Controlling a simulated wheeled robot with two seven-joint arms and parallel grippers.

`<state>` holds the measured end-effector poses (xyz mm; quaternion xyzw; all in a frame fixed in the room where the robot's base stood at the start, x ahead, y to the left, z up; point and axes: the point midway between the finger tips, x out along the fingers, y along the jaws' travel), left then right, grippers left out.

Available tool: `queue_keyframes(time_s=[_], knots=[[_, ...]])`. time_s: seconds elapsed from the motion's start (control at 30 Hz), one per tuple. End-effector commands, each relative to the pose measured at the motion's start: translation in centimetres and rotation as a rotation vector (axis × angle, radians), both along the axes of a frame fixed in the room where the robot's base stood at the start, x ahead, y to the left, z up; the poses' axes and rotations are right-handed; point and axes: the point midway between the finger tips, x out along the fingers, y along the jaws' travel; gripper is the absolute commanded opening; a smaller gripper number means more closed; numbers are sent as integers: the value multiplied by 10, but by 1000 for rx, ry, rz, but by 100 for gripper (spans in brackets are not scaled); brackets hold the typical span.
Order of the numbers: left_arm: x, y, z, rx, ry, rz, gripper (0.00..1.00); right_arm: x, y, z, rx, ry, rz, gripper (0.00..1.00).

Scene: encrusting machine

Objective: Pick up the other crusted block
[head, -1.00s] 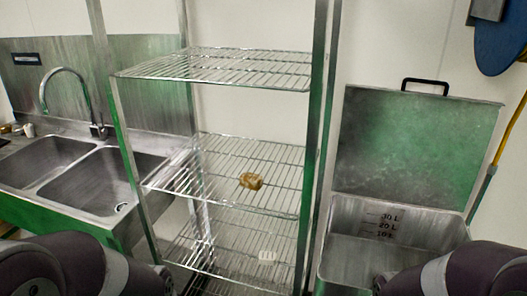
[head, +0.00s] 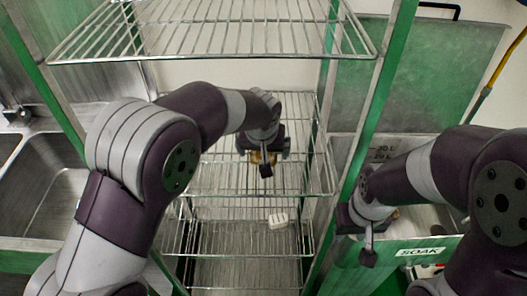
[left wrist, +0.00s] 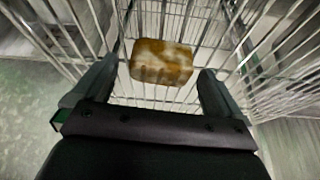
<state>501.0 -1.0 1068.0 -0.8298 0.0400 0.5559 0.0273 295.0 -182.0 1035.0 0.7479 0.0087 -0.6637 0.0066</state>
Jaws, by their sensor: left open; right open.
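The crusted block (left wrist: 161,62) is brown with pale patches and lies on a wire shelf (head: 215,180) of the rack. In the left wrist view it sits between and just ahead of the fingertips of my open left gripper (left wrist: 160,70), with a gap showing at each side. In the head view my left gripper (head: 265,166) hides most of the block (head: 256,157). My right gripper (head: 368,252) is open by the rack's right post, over the front of the soak bin; I see nothing held in it.
An upper wire shelf (head: 210,40) spans above my left arm. Green-tinted rack posts (head: 375,110) stand at both sides. The bin with the SOAK label (head: 421,252) is at right, a sink (head: 45,190) at left.

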Motion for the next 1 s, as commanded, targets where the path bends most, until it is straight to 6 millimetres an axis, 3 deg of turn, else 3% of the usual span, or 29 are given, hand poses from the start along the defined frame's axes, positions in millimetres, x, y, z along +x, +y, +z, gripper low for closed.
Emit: queue_keyframes(time_s=[0.1,0.33,0.5,0.83,1.0], knots=[[5,0,-11,0,-1,0,100,0,0,3,0,0,0,43],[6,0,-13,-2,-3,-1,97,0,0,2,0,0,0,43],[6,0,-13,-2,-3,-1,43,0,0,2,0,0,0,43],[6,0,-12,-2,-3,-1,43,0,0,1,0,0,0,43],[6,-1,2,-3,-5,0,43,0,0,-3,0,0,0,43]])
